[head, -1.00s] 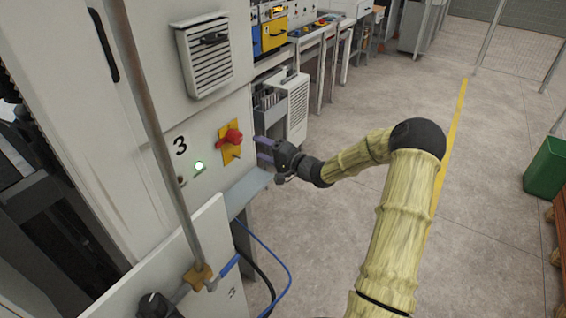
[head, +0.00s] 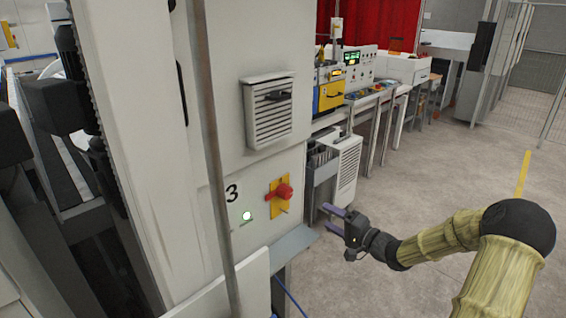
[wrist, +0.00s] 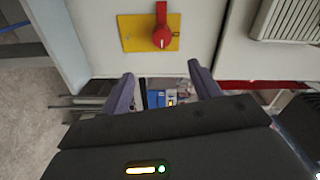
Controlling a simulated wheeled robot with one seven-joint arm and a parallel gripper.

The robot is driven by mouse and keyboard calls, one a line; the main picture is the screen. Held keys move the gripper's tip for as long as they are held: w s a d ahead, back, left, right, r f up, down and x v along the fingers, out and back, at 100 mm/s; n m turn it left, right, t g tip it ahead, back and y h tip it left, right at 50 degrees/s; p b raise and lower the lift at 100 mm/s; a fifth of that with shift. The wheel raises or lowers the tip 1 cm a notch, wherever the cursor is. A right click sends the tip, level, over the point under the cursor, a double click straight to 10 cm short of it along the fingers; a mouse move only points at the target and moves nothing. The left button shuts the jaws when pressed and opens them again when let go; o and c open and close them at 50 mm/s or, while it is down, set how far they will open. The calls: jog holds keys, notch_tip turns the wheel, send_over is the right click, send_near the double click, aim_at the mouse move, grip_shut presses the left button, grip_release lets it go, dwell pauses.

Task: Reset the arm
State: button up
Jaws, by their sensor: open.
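My gripper (head: 330,217) is at the end of my yellow-sleeved arm, in front of the white machine cabinet. Its two purple-grey fingers are spread apart with nothing between them. In the wrist view the open fingers (wrist: 160,92) point past the cabinet face. A red rotary switch on a yellow plate (head: 280,193) is on the cabinet front, to the left of my gripper. The switch also shows at the top of the wrist view (wrist: 162,32). My gripper is apart from the switch. A lit round button (head: 247,216) is left of the switch, below the number 3.
A grey ledge (head: 292,246) juts out under the switch. A white louvered unit (head: 347,170) stands behind my gripper. An upright pole (head: 213,150) is at the cabinet's front. Tables with machines line the back. The floor (head: 440,165) at right is clear.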

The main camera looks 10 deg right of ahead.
jog(key=s+a+f+n+g+h, duration=0.4)
jog(key=a+f+g+h, duration=0.1)
jog(key=a+h, duration=0.15)
jog(key=s+a+r+n+g+h, duration=0.1)
jog(key=s+a+n+g+h, duration=0.1)
jog(key=s, duration=0.9)
jog(key=s+a+r+n+g+h, duration=0.1)
jog(key=s+g, duration=0.3)
jog(key=s, duration=0.7)
jog(key=shift+s+a+r+n+g+h, duration=0.25)
jog(key=shift+a+n+g+h, duration=0.2)
jog(key=shift+n, duration=0.25)
